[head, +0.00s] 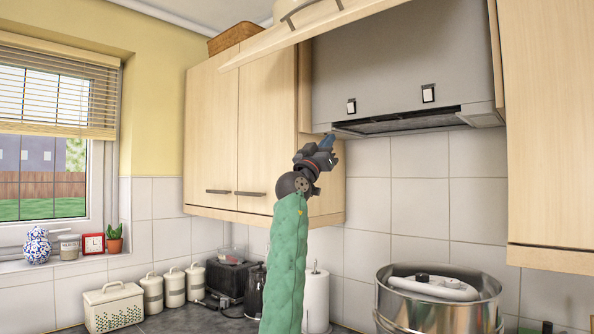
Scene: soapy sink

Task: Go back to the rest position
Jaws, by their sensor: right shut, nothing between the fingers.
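My right gripper (327,143) is raised in the middle of the head view, at the end of my green-sleeved arm. It is shut and empty. Its blue fingertips point up and to the right, in front of the closed wall cupboard (225,135) and near the lower left corner of the grey extractor hood (400,75). I cannot tell whether it touches either. My left gripper is not in view.
A wooden flap door (290,38) stands open above the hood. A large steel pot (440,315) with a white object (433,287) on top stands at the lower right. A paper roll (316,300), kettle (255,292) and canisters (173,287) line the counter. A window sill is at left.

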